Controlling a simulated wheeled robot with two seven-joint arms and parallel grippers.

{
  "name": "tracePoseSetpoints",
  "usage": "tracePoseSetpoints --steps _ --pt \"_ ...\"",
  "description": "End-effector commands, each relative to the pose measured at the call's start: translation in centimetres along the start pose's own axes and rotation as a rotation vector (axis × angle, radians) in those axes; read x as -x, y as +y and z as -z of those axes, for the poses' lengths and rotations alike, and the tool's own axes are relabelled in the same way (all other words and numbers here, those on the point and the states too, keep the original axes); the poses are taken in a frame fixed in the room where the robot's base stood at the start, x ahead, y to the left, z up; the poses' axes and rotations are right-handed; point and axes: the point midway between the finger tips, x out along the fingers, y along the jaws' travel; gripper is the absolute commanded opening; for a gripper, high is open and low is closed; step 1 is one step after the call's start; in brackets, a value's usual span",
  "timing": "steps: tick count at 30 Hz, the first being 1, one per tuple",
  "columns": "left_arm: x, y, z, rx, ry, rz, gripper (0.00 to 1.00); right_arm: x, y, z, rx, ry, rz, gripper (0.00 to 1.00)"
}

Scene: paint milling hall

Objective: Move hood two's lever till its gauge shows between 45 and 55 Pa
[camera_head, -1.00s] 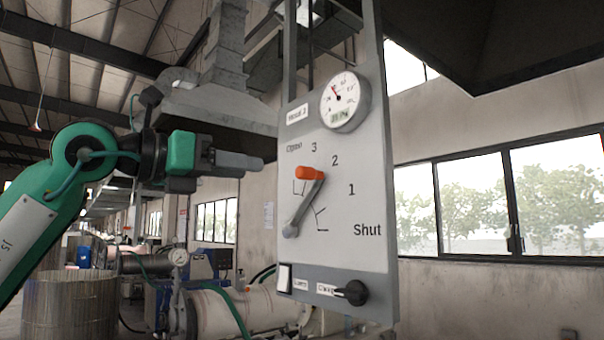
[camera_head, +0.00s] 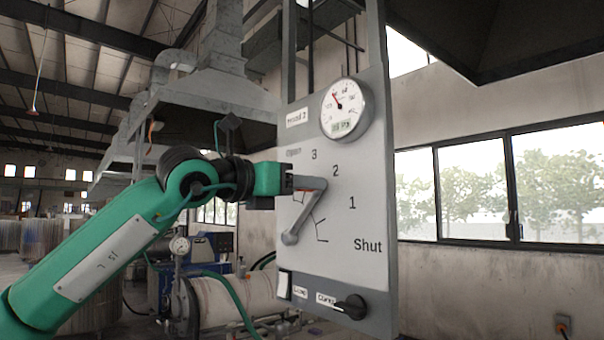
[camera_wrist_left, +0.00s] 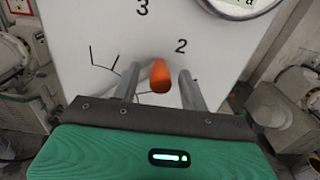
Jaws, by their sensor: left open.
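The panel (camera_head: 345,268) labelled hood 2 carries a round gauge (camera_head: 345,108). Its needle points up and left; the small digital figure is too blurred to read. The grey lever (camera_head: 301,217) slants up and right from its pivot, towards the gap between marks 3 and 2. My left gripper (camera_head: 312,184) is at the lever's upper end, its fingers hiding most of the orange knob there. In the left wrist view the orange knob (camera_wrist_left: 160,76) lies between the two spread fingers of my left gripper (camera_wrist_left: 158,84), with gaps beside it. My right gripper is out of view.
A mill with a pale drum (camera_head: 232,303) and a green hose stands behind, lower left. Windows line the right wall. A dark hood overhangs at upper right.

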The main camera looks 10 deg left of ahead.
Motion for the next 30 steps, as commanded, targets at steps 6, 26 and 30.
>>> tracePoseSetpoints --steps 6,26,30 --pt "-0.5 0.0 0.1 0.0 0.001 0.0 0.44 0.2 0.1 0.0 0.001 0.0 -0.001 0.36" --pt "-0.5 0.6 -0.2 0.058 -0.001 -0.001 0.0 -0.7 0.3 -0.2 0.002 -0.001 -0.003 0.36" --pt "-0.5 2.0 -1.4 0.183 -0.004 0.0 0.0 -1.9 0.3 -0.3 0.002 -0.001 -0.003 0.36"
